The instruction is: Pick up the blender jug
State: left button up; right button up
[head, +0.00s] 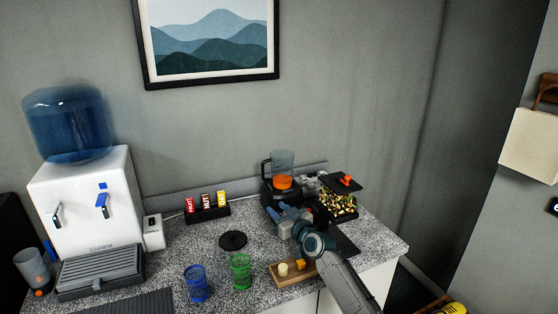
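The blender jug (284,161) is clear, with a dark handle on its left side and something orange in its bottom. It stands upright on the dark blender base (271,194) at the back of the counter. My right gripper (284,209) reaches in from the lower right. In the picture it is just below the jug, in front of the base, and covers part of the base. No contact with the jug shows. Its fingers are small and blurred, so I cannot tell their opening. My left gripper is out of view.
The speckled counter (205,251) also holds a round black lid (233,240), blue (196,284) and green (240,271) cups, a wooden board (286,279), a snack-bar rack (208,214) and a filled dark container (340,203) close right of the blender. A water cooler (85,205) stands left.

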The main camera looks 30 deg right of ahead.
aim_at(281, 162)
jog(key=i+l, duration=0.2)
jog(key=i, duration=0.2)
jog(key=i+l, duration=0.15)
jog(key=i, duration=0.4)
